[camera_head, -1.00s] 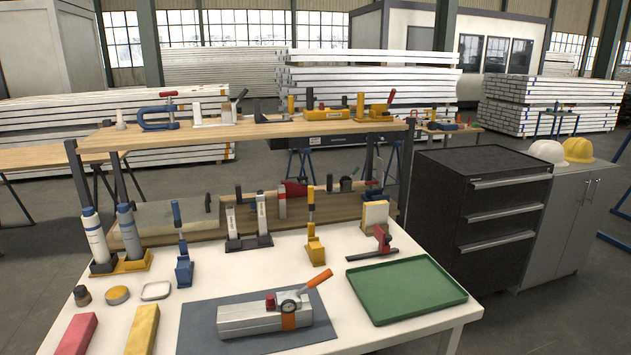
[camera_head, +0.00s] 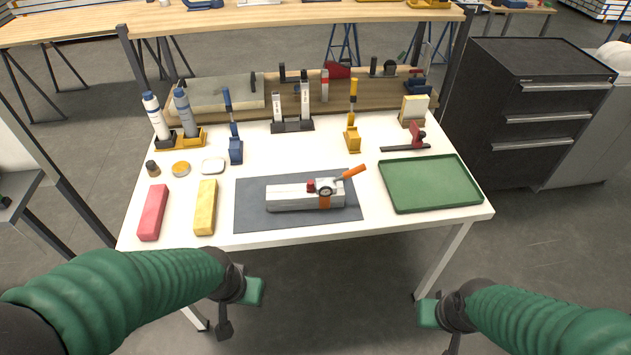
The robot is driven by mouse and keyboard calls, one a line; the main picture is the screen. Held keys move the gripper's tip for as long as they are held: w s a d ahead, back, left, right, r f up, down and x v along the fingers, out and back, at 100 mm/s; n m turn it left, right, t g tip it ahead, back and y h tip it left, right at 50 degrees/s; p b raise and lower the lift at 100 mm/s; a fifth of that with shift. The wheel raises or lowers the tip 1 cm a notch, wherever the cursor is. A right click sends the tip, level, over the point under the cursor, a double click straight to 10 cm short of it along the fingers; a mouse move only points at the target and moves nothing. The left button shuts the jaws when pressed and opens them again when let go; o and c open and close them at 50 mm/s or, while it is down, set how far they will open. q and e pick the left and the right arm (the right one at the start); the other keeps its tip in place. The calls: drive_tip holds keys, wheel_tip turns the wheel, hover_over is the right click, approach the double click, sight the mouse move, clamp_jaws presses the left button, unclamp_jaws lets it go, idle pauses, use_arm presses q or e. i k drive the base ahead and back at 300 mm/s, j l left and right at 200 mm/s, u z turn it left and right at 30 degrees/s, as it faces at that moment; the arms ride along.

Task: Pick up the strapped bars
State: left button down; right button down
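The strapped bars (camera_head: 288,197) are a bundle of silver-grey bars lying flat on a dark grey mat (camera_head: 250,217) in the front middle of the white table. An orange strap (camera_head: 324,201) goes around them near their right end. A tool with a round gauge, a red part and an orange handle (camera_head: 352,172) sits on top, its handle pointing up and right. My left gripper (camera_head: 244,298) is below the table's front edge, left of the bars and apart from them. My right gripper (camera_head: 436,316) is also below the edge, to the right. Neither visibly holds anything; their finger openings are unclear.
A green tray (camera_head: 430,184) lies empty right of the mat. Red (camera_head: 152,212) and yellow (camera_head: 205,207) blocks lie left of it. Clamps, bottles and a wooden rack (camera_head: 345,98) stand behind. A black drawer cabinet (camera_head: 520,110) is at the right.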

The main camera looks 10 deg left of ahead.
sight(329, 195)
drive_tip(key=i+j+u, duration=0.3)
drive_tip(key=u, duration=0.2)
drive_tip(key=i+j+u, duration=0.1)
drive_tip(key=i+u, duration=0.4)
